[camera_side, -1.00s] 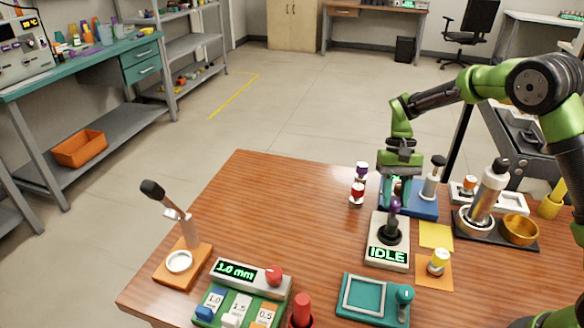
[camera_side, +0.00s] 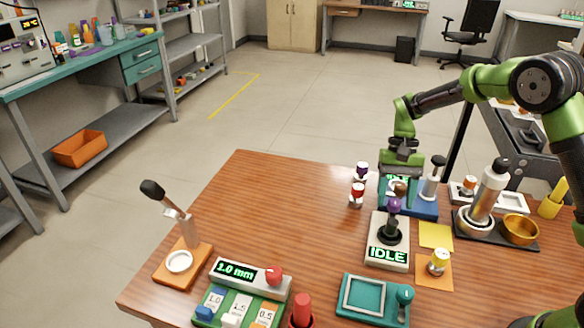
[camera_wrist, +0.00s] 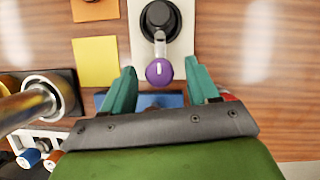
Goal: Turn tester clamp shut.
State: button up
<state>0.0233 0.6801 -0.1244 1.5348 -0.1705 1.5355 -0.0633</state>
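The white tester (camera_side: 376,258) stands on the wooden table and its screen reads IDLE. Its black round hub (camera_side: 391,236) carries a short lever with a purple ball knob (camera_side: 393,205). In the wrist view the lever runs from the hub (camera_wrist: 159,17) towards me, and the purple knob (camera_wrist: 159,72) appears between my fingertips. My gripper (camera_wrist: 162,78) is open, with a visible gap on both sides of the knob. In the side view my gripper (camera_side: 402,168) is behind and above the tester, its fingers hard to make out. Whether the knob is at finger depth cannot be told.
A blue device (camera_side: 424,207) stands just behind the tester. A red-topped vial (camera_side: 357,192) and a purple-topped vial (camera_side: 361,171) are to its left. A yellow-topped vial (camera_side: 438,262) stands on an orange pad at right.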

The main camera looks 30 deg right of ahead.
jog(key=v, duration=1.7)
jog(key=s+a+n+t, duration=0.1)
jog(key=s+a+t, duration=0.1)
jog(key=s, duration=0.5)
jog(key=s+a+r+n+t, duration=0.1)
jog(key=s+a+t, duration=0.2)
jog(key=s+t, duration=0.2)
jog(key=s+a+r+n+t, duration=0.1)
jog(key=s+a+t, duration=0.1)
jog(key=s, duration=0.9)
jog(key=shift+s+a+r+t+h, duration=0.15)
jog(key=shift+a+r+t+h, duration=0.2)
jog(key=shift+t, duration=0.55)
